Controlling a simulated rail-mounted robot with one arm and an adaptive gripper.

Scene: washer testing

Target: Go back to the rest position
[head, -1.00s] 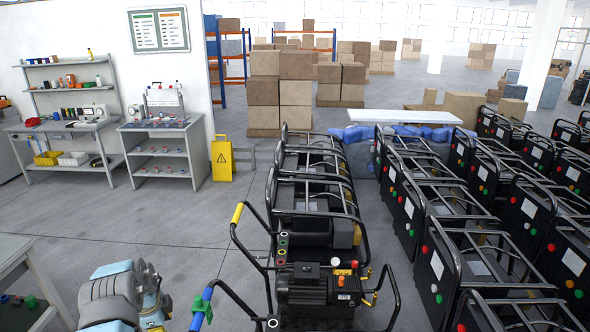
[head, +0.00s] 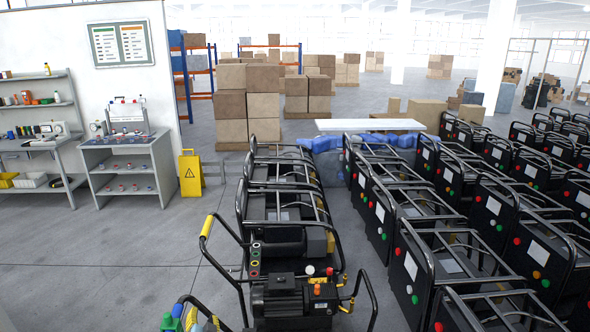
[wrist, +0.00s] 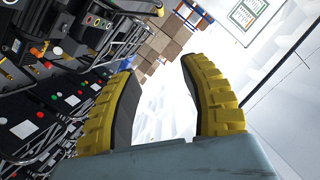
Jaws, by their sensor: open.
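My gripper (wrist: 160,98) shows in the wrist view as two yellow, ridged fingers with dark inner pads. The fingers are apart and nothing is between them. Beyond them are the pale floor, stacked cartons and the wall board, all at a distance and seen tilted. In the head view my gripper is not seen. Black-framed washer machines (head: 290,300) stand in a row in the middle, the nearest with a motor, coloured ports and a yellow-gripped handle. They also show at the left of the wrist view (wrist: 60,70).
Rows of black machines (head: 480,220) fill the right side. A grey workbench (head: 130,140) and shelf stand by the left wall. A yellow caution sign (head: 191,173) stands beside the bench. Stacked cartons (head: 247,105) are behind. Floor at the left front (head: 110,260) is clear.

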